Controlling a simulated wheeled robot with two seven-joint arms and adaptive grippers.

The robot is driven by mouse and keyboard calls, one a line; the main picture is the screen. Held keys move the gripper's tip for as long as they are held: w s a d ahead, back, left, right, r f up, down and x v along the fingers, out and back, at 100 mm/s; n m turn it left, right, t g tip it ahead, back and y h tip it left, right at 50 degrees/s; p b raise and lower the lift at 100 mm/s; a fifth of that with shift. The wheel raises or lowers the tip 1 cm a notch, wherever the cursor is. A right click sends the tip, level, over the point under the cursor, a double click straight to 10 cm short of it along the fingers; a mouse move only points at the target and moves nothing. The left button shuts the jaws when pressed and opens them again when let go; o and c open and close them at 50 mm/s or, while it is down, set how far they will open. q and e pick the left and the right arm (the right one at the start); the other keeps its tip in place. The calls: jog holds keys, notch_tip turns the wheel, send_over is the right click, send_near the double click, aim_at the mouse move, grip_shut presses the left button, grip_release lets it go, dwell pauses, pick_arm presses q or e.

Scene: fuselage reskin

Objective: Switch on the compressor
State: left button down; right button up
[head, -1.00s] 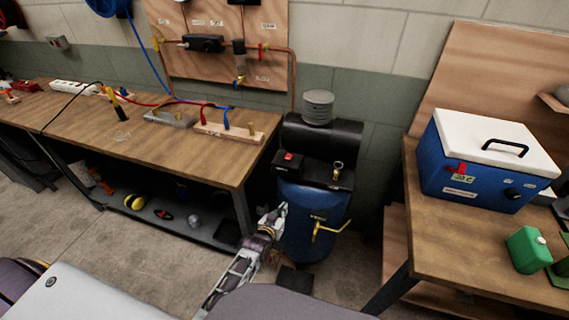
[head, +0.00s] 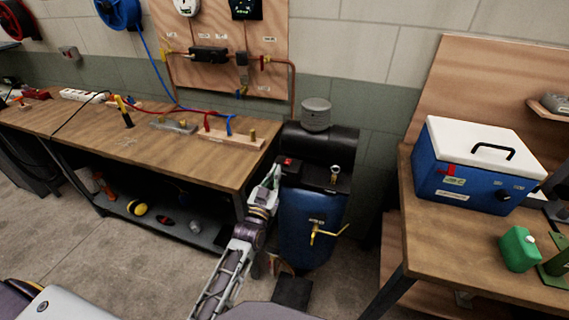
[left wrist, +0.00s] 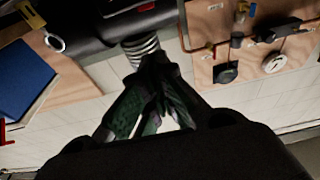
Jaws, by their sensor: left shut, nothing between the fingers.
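The compressor (head: 312,215) stands on the floor between two benches, with a blue tank, a black top and a grey ribbed cylinder. A small red switch (head: 288,161) sits on the black box at its top left. A round gauge (head: 335,170) and a yellow-handled valve (head: 325,232) are on it too. My left gripper (head: 273,177) is shut and empty, just left of and a little below the red switch in the head view. In the left wrist view its dark fingers (left wrist: 157,70) come together in front of the ribbed cylinder (left wrist: 142,45). My right gripper is not in view.
A wooden workbench (head: 150,145) with hoses and blocks stands left. Another bench (head: 440,250) at right bears a blue cool box (head: 475,180) and a green canister (head: 519,248). A pipe panel (head: 225,60) hangs behind.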

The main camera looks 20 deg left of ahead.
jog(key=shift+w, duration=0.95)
pick_arm(q)
jog(key=shift+w, duration=0.1)
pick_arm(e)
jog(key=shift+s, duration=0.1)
pick_arm(q)
notch_tip(320, 180, up, 2)
send_over(285, 169)
jog(key=shift+w+r, duration=0.1)
jog(key=shift+w, duration=0.15)
notch_tip(285, 169, down, 3)
jog(key=shift+s+r, duration=0.1)
jog(key=shift+s, duration=0.05)
jog(key=shift+s+f, duration=0.1)
jog(key=shift+f, duration=0.5)
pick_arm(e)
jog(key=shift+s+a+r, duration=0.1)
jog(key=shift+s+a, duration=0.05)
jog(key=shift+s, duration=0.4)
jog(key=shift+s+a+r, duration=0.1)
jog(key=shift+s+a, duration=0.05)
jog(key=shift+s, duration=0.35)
